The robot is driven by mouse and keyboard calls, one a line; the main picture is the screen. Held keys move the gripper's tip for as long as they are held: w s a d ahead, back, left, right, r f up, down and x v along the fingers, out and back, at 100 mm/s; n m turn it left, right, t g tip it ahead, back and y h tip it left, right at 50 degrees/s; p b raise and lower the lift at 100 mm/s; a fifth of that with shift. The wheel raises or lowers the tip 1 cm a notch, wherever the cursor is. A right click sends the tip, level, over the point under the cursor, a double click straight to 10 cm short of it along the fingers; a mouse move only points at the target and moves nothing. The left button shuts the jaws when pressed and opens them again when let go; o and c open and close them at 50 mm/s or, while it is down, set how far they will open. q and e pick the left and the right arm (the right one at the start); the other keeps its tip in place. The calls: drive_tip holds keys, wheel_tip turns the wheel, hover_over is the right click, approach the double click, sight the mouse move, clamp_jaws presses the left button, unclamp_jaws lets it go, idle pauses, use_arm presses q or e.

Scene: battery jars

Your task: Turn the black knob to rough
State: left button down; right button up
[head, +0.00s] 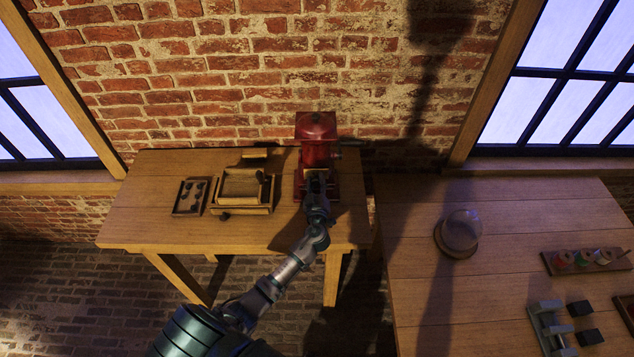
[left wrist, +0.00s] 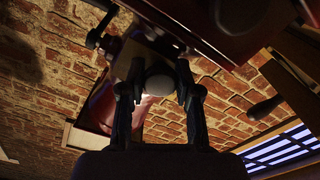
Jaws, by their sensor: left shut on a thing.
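A red machine (head: 318,135) with a crank on its right side stands at the back right of the left wooden table, by the brick wall. My left gripper (head: 317,183) is at its front, low down, and the arm covers part of it. In the left wrist view my left gripper (left wrist: 158,78) has its two fingers shut on either side of a rounded knob (left wrist: 160,84), which looks grey in this light. The knob's setting and any markings cannot be read. In the head view the knob is hidden behind the gripper. My right gripper is not in view.
Left of the machine are a small tray (head: 188,197) of dark pieces and a wooden box (head: 242,208). The right table (head: 520,220) holds a glass dome (head: 462,230), a rack of spools (head: 590,260) and dark blocks (head: 584,337). The left table's front left is clear.

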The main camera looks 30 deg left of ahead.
use_arm(q)
drive_tip(key=shift+f, duration=0.25)
idle(0.6)
drive_tip(key=c, duration=0.8)
unclamp_jaws()
drive_tip(key=shift+r, duration=0.15)
drive_tip(key=v, duration=1.2)
